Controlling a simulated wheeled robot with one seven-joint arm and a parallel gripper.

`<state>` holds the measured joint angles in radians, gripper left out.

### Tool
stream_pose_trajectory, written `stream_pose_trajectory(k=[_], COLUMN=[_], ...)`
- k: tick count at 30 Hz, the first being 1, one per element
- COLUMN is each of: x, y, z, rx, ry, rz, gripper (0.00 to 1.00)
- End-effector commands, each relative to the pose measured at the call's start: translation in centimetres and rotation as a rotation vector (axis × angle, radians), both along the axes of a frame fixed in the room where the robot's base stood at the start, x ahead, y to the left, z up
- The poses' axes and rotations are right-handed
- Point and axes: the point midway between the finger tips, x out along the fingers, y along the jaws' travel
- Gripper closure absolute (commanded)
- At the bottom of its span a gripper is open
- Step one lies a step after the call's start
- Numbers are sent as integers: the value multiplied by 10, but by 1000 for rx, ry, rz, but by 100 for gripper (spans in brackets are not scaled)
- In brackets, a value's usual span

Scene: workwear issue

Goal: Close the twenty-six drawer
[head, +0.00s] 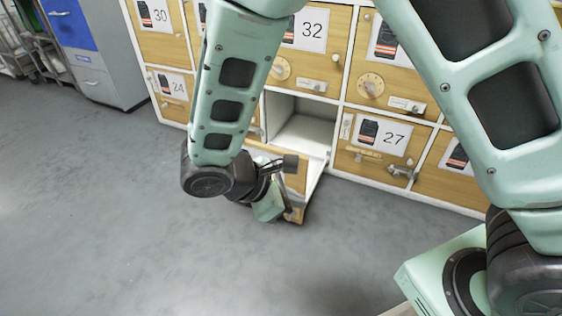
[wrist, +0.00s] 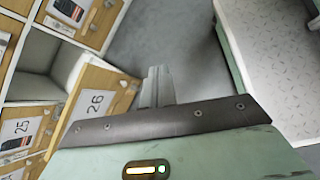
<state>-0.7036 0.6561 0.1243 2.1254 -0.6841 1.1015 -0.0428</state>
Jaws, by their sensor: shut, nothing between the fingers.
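The twenty-six drawer (head: 297,178) is pulled out from the bottom row of the locker wall in the head view. Its white inner side shows, and my arm and wrist cover part of its wooden front. In the wrist view, its front with the "26" label (wrist: 97,102) is tilted, left of my fingers. My gripper (head: 284,208) is low in front of the drawer. In the wrist view my gripper (wrist: 158,75) has its fingers together with nothing between them, over grey floor. I cannot tell whether it touches the drawer front.
An open compartment (head: 303,132) shows behind the drawer. Closed doors 27 (head: 393,139), 32 (head: 311,30) and 24 (head: 176,86) surround it. A grey cabinet with a blue front (head: 70,25) stands at the back left. Floor at left and in front is clear. A pale speckled surface (wrist: 272,50) lies right.

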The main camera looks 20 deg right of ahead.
Motion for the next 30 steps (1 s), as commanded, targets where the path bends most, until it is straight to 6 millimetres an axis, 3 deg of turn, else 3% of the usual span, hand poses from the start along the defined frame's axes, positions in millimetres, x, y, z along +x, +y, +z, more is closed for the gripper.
stream_pose_trajectory(k=[1, 9, 15, 23, 30], x=[12, 84, 116, 130, 156], y=[0, 10, 31, 38, 10], z=[-15, -71, -100, -111, -114], rx=[-80, -507, -735, -820, -817], ry=[7, -46, -117, -154, -152], rz=[68, 463, 691, 779, 774], gripper=[100, 100, 100, 100, 100])
